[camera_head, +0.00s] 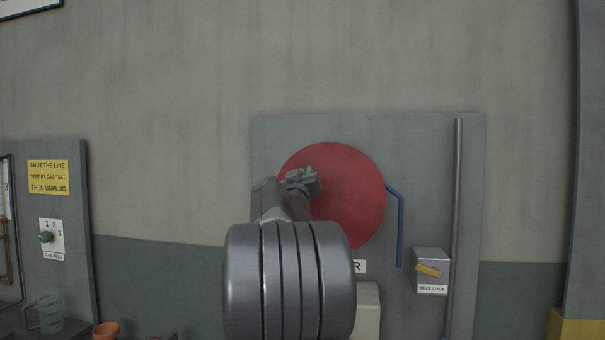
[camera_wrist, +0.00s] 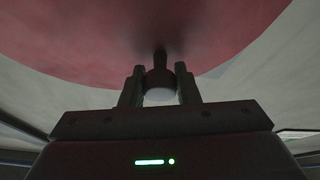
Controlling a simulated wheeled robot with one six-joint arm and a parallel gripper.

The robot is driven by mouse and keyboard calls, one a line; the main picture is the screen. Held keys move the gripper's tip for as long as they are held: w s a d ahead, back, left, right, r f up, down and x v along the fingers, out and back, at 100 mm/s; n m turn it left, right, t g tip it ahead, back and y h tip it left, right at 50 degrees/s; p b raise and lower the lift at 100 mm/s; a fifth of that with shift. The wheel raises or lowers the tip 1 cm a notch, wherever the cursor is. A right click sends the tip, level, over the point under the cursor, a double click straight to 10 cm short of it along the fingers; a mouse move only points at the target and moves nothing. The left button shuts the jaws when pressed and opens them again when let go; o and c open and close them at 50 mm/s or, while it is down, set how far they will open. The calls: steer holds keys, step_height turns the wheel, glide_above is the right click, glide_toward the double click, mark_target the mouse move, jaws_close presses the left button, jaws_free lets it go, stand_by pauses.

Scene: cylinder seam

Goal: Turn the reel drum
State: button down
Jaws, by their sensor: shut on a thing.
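The reel drum (camera_head: 350,195) is a large red disc on a grey wall panel. In the wrist view the drum (camera_wrist: 75,35) fills the top of the picture. My gripper (camera_head: 304,178) is at the left part of the drum's face, with my arm covering the drum's lower left. In the wrist view my gripper (camera_wrist: 159,82) is shut on a dark crank handle (camera_wrist: 160,60) standing out from the drum, one finger on each side.
A blue bent pipe (camera_head: 400,225) runs down from the drum's right side. A reel lock box (camera_head: 431,265) with a yellow lever (camera_head: 428,270) is at the lower right, beside a vertical grey pipe (camera_head: 455,225). A gas test dial (camera_head: 48,237) is at the left.

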steer(key=a+f+n+y, duration=0.1)
steer(key=n, duration=0.1)
steer(key=shift+w+f+n, duration=0.1)
steer(key=shift+f+n, duration=0.05)
steer(key=shift+n, duration=0.15)
step_height(320, 180, down, 13)
steer(key=n+g+y, duration=0.5)
steer(key=n, duration=1.3)
steer(key=shift+d+n, duration=0.35)
steer(key=shift+n, duration=0.05)
steer(key=c, duration=1.1)
jaws_free()
